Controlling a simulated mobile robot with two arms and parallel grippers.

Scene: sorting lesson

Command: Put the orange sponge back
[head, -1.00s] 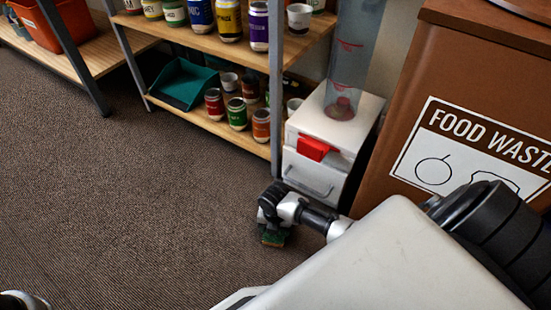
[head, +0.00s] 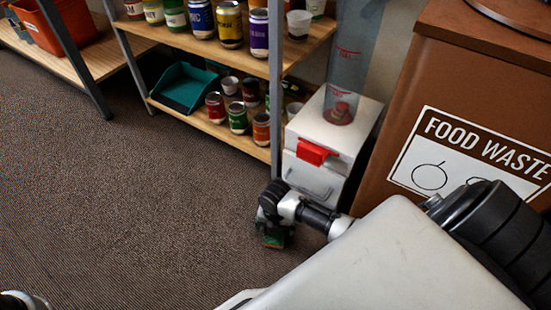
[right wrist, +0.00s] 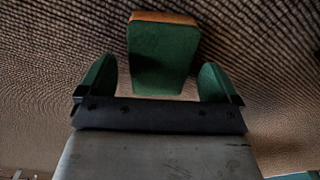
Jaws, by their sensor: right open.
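The sponge (right wrist: 163,55) shows between and beyond the fingers of my right gripper (right wrist: 157,82) in the right wrist view. Its large face is dark green, with an orange strip along the far edge. The fingers are spread, with a gap on each side of the sponge. In the head view, my right gripper (head: 273,228) points down low over the carpet. The sponge (head: 273,241) shows there as a small green and orange patch at the fingertips, mostly hidden. My left gripper is not in view.
A shelf unit (head: 215,125) with cans, cups and a teal dustpan (head: 184,87) stands behind. To its right are a white box (head: 333,135) with a red part and clear tube, and a brown food waste bin (head: 458,75). Carpet (head: 130,200) at left is clear.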

